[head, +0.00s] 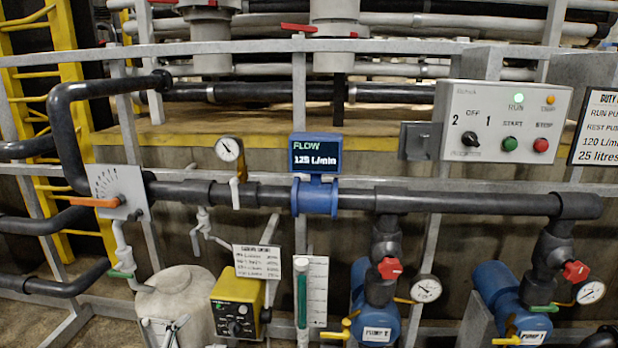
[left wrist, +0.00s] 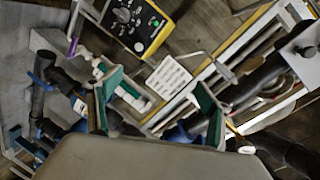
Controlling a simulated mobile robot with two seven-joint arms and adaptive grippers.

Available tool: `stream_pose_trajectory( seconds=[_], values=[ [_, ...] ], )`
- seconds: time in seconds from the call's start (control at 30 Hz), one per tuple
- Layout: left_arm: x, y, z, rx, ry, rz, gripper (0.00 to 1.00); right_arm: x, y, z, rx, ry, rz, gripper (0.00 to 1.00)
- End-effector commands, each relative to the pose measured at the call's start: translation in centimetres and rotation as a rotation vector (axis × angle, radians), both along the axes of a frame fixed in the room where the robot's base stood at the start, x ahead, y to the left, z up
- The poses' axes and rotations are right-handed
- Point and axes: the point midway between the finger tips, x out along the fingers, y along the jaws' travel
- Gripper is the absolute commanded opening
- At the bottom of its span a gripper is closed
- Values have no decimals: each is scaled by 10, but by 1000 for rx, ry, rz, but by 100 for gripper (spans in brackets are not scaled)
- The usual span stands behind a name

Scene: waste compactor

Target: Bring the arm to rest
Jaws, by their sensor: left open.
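My left gripper (left wrist: 156,92) shows in the left wrist view. Its two fingers with green inner pads stand well apart, open, with nothing held between them. A white card with printed lines (left wrist: 168,77) shows beyond the gap, and I cannot tell how far off it is. A yellow control box (left wrist: 136,25) is above the fingers in that view. I cannot make out my left gripper in the head view. My right gripper is in neither view.
In the head view, a dark pipe (head: 450,201) crosses the rig with a blue flow meter (head: 316,195) reading 125 L/min. An orange-handled valve (head: 118,203) is at left. A control panel (head: 507,120) shows a lit green RUN lamp. Two blue pumps (head: 375,310) (head: 510,305) stand below.

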Motion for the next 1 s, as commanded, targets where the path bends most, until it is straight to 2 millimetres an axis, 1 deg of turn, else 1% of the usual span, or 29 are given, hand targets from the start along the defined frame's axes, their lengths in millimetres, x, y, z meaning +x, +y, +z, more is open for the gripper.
stream_pose_trajectory(
  seconds=[0.03,0.07,0.1,0.17,0.2,0.27,0.3,0.4,0.5,0.6,0.63,1.0],
  values=[
    [-28,-13,-25,-83,58,9,79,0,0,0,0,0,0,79],
    [-43,-20,-38,-134,89,18,79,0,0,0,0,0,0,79],
    [-64,-29,-53,-203,132,32,79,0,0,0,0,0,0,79],
    [-97,-42,-76,-308,198,58,79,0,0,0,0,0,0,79],
    [-119,-50,-89,-374,242,79,79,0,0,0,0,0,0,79],
    [-152,-61,-106,-474,305,116,79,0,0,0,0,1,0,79],
    [-172,-67,-115,-535,343,142,79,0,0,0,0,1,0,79],
    [-215,-79,-131,-662,421,202,79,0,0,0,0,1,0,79],
    [-244,-87,-140,-746,471,249,79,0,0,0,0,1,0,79],
    [-259,-91,-145,-792,499,275,79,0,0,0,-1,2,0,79],
    [-261,-91,-145,-799,503,279,79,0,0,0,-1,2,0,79],
    [-263,-92,-146,-804,506,283,79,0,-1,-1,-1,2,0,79]
  ],
)
